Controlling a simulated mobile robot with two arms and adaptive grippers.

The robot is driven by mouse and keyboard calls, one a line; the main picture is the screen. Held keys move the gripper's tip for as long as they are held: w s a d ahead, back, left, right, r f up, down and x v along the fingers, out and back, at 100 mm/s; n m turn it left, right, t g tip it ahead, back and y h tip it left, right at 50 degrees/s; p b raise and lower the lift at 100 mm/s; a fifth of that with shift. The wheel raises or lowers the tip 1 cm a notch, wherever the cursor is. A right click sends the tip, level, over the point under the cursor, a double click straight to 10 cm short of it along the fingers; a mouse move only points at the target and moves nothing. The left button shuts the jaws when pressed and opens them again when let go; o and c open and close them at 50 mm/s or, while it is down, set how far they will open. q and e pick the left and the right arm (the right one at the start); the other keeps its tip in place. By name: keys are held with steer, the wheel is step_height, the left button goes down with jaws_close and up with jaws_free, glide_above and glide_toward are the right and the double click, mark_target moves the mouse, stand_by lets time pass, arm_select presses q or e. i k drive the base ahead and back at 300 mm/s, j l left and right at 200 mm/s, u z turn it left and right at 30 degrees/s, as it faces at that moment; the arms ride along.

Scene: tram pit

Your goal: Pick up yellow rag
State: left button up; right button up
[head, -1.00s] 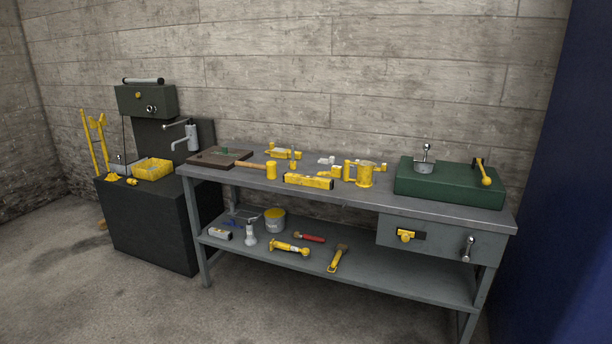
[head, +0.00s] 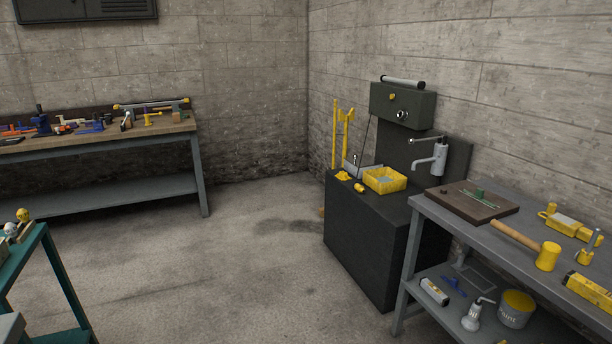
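I cannot make out a yellow rag for certain. A small yellow heap (head: 343,176) lies on top of the black cabinet in the corner, at its left edge, and may be cloth; it is too small to tell. A smaller yellow piece (head: 360,187) lies just in front of it. Neither of my grippers is in view.
The black cabinet (head: 362,240) also bears a yellow basket (head: 384,180) below a tap. A grey workbench (head: 480,236) with a mallet (head: 530,246) stands at right. A wooden-topped bench (head: 160,134) stands at left, a teal table (head: 30,245) nearer. The middle floor is clear.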

mark_target(342, 176)
steer(key=i+j+u, duration=0.1)
steer(key=i+u, duration=0.2)
steer(key=i, duration=1.25)
steer(key=i+z, duration=0.15)
steer(key=i, duration=0.85)
steer(key=i+z, duration=0.1)
steer(key=i, duration=0.9)
